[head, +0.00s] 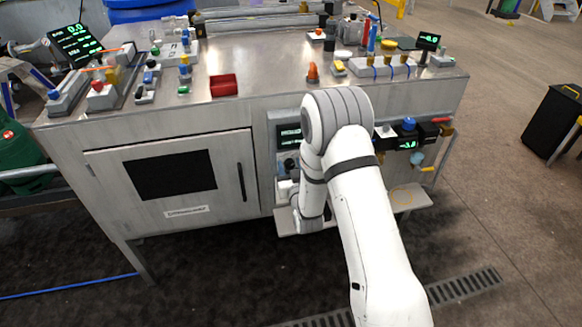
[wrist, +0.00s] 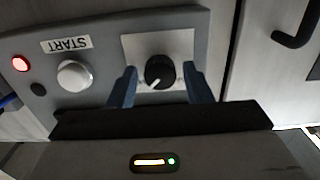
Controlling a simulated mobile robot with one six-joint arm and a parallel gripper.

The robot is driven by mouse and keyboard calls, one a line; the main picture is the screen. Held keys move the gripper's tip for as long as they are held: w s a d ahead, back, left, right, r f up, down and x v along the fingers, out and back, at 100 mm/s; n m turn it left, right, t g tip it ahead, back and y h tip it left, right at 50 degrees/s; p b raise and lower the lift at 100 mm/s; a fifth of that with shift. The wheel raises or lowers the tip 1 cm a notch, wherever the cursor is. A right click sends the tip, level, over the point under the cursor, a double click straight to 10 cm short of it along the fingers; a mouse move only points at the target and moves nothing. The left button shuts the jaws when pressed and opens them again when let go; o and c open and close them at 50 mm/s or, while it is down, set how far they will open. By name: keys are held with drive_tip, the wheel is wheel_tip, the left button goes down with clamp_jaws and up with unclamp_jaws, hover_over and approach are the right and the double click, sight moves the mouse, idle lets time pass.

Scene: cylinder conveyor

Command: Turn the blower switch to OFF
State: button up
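The blower switch appears to be the black round knob (wrist: 160,73) on a pale plate in the wrist view. Its white pointer mark is toward the lower left in that picture, where the panel appears upside down. The plate's lettering is too small or covered to read. My gripper (wrist: 159,69) is open, with one blue-grey finger on each side of the knob and visible gaps between. I cannot tell how deep the fingertips reach. In the head view my arm covers much of the panel, and the gripper's fingers are not clearly seen.
Left of the knob in the wrist view are a white button (wrist: 74,76) under an inverted START label (wrist: 67,44) and a lit red lamp (wrist: 20,64). A black door handle (wrist: 298,25) is at right. The steel bench (head: 262,90) carries several small devices and a red tray (head: 223,86).

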drive_tip(key=c, duration=0.8)
drive_tip(key=shift+f+n+b, duration=0.15)
drive_tip(key=shift+n+b, duration=0.25)
drive_tip(key=shift+b, duration=0.7)
drive_tip(key=n+b, duration=0.2)
drive_tip(key=b, duration=0.1)
drive_tip(key=shift+f+n, duration=0.15)
drive_tip(key=shift+n, duration=0.25)
drive_tip(key=n+b, duration=0.5)
drive_tip(key=b, duration=0.2)
drive_tip(key=shift+a, duration=0.1)
drive_tip(key=n+b, duration=0.5)
drive_tip(key=shift+n+b, duration=0.3)
drive_tip(key=shift+n, duration=0.1)
drive_tip(key=shift+a+n+b, duration=0.1)
drive_tip(key=shift+n+b, duration=1.3)
drive_tip(key=shift+n, duration=0.5)
